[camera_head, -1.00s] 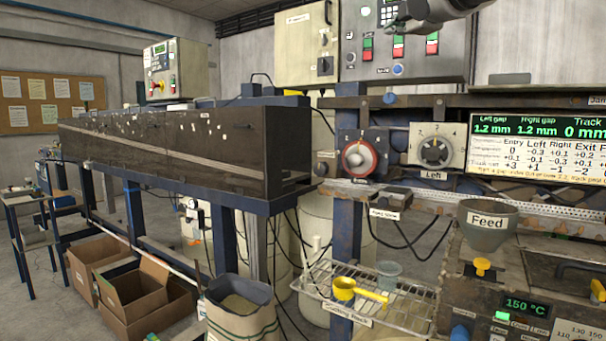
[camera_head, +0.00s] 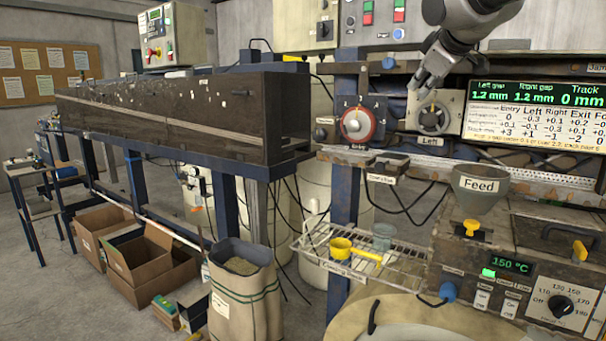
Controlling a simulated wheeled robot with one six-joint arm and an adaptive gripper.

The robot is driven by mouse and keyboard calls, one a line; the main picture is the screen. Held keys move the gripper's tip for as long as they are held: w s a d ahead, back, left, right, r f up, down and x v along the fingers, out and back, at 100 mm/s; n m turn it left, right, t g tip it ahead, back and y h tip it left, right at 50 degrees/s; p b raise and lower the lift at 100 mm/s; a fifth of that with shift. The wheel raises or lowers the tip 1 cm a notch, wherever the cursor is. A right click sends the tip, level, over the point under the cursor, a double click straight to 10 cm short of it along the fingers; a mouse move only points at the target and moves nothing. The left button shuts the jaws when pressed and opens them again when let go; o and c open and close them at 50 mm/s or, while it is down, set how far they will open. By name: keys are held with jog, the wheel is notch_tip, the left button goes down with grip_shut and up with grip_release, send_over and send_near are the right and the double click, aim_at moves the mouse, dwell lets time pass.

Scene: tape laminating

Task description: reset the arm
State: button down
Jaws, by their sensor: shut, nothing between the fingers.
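My gripper (camera_head: 418,100) hangs down from the upper right on my grey arm (camera_head: 467,28). It is shut and holds nothing. Its tip overlaps the upper left part of the left-gap dial (camera_head: 434,117), labelled Left, in the picture; I cannot tell whether it touches the dial. The red-rimmed dial (camera_head: 357,124), labelled Entry, is to the left of the gripper and in full view.
A display (camera_head: 538,120) reading 1.2 mm gaps stands right of the gripper. Below are a Feed funnel (camera_head: 480,187), a 150 °C heater panel (camera_head: 510,264) and a wire rack (camera_head: 352,262) with a yellow scoop (camera_head: 354,249). A sack (camera_head: 243,305) stands on the floor.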

jog(key=s+d+f+m+g, duration=0.2)
jog(key=s+d+f+m, duration=0.1)
jog(key=s+f, duration=0.5)
jog(key=s+d+f+m+g, duration=0.2)
jog(key=s+f, duration=0.6)
jog(key=s, duration=0.4)
jog(key=s+d+f+m+g+h, duration=0.1)
jog(key=s+d+f+m+g, duration=0.2)
jog(key=s+f, duration=0.6)
jog(key=shift+s+d+m, duration=0.5)
jog(key=shift+s+m, duration=0.3)
jog(key=shift+m, duration=0.1)
